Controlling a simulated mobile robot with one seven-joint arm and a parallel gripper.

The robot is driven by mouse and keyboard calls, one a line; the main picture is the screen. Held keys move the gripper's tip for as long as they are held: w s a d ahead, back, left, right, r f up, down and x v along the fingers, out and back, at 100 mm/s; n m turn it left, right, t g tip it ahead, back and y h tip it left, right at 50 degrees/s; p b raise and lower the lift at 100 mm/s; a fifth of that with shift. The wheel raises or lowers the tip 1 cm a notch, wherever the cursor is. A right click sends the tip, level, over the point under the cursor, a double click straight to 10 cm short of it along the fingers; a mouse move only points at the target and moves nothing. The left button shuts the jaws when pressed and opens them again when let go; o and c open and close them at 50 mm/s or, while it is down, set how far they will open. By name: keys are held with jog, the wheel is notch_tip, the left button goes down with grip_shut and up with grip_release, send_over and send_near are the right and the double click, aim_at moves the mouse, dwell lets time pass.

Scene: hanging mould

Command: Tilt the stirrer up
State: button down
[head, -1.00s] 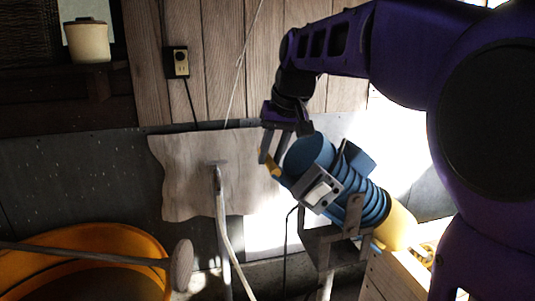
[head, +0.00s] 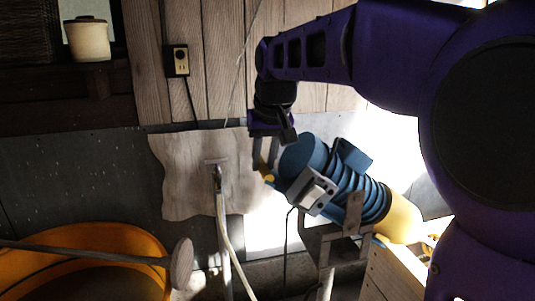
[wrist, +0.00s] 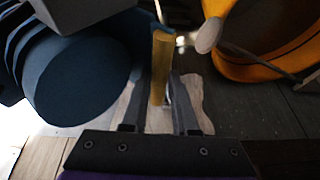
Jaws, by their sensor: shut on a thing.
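The stirrer (head: 345,185) is a ribbed blue body with a yellow end (head: 402,220) at its lower right. It lies tilted on a metal stand (head: 352,222), its round blue end towards the upper left. A yellow handle (head: 268,178) sticks out beside that end. My gripper (head: 264,168) is shut on the handle. In the wrist view the yellow handle (wrist: 162,68) stands between my two fingers (wrist: 160,100), with the dark blue body (wrist: 75,75) close on the left. The handle's joint to the body is hidden.
An orange tub (head: 95,240) with a long-handled paddle (head: 180,264) stands at lower left. A grey post (head: 222,230) stands before a wavy pale board (head: 185,175). A wooden crate (head: 390,280) is below the yellow end. A socket (head: 180,60) is on the wall.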

jog(key=s+a+f+h+b, duration=0.1)
jog(key=a+f+b, duration=0.3)
jog(key=f, duration=0.5)
jog(key=shift+s+a, duration=0.2)
jog(key=shift+a, duration=0.35)
jog(key=shift+f, duration=0.1)
jog(key=c, duration=0.7)
grip_release()
jog(key=shift+a, duration=0.15)
jog(key=shift+w+d, duration=0.1)
jog(key=shift+d, duration=0.15)
